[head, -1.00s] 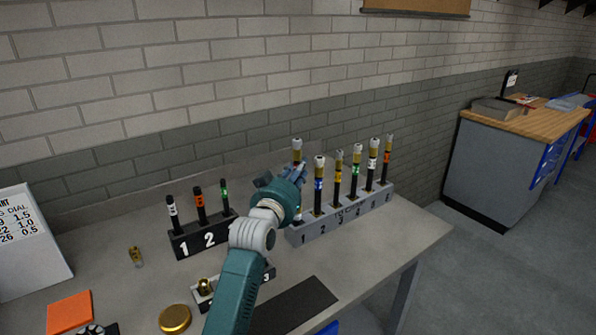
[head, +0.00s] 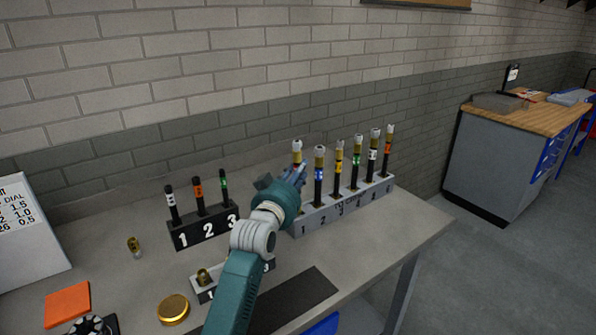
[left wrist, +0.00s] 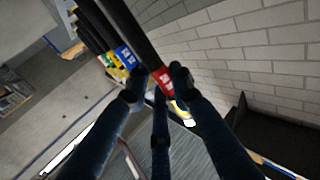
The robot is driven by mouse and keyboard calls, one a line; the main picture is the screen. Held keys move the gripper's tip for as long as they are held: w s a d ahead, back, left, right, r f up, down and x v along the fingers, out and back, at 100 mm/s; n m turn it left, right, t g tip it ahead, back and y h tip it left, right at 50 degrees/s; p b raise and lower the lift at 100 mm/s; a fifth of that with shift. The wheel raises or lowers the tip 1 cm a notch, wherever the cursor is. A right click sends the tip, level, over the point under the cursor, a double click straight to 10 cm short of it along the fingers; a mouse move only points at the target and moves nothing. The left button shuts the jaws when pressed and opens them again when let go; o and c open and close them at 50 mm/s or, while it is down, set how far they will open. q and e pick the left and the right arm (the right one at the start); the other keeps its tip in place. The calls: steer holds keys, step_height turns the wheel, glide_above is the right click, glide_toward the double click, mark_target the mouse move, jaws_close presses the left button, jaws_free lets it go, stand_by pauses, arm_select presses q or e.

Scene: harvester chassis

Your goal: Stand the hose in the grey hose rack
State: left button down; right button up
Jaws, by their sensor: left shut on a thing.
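The grey hose rack (head: 330,219) stands on the bench with numbered slots and several upright black hoses with brass fittings and coloured bands. My left gripper (head: 292,178) is at its left end, above slot 1. It is shut on a black hose (head: 297,147) with a brass, pale-topped fitting, roughly upright beside the blue-banded hose (head: 319,182). In the left wrist view the held hose shows a red band (left wrist: 164,80) between my fingers (left wrist: 158,85). My gripper hides its lower part in the head view, so I cannot tell whether it is inside the slot. My right gripper is not in view.
A black rack (head: 205,234) with three short hoses stands left of my arm. The bench is clear right of the dark mat (head: 295,300).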

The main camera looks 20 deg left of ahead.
arm_select(q)
steer(key=shift+f+b, duration=0.9)
steer(key=shift+f, duration=0.85)
steer(key=c, duration=1.4)
jaws_free()
steer(key=shift+c, duration=0.2)
steer(key=shift+f, duration=0.15)
steer(key=s, duration=1.2)
steer(key=shift+a, duration=0.15)
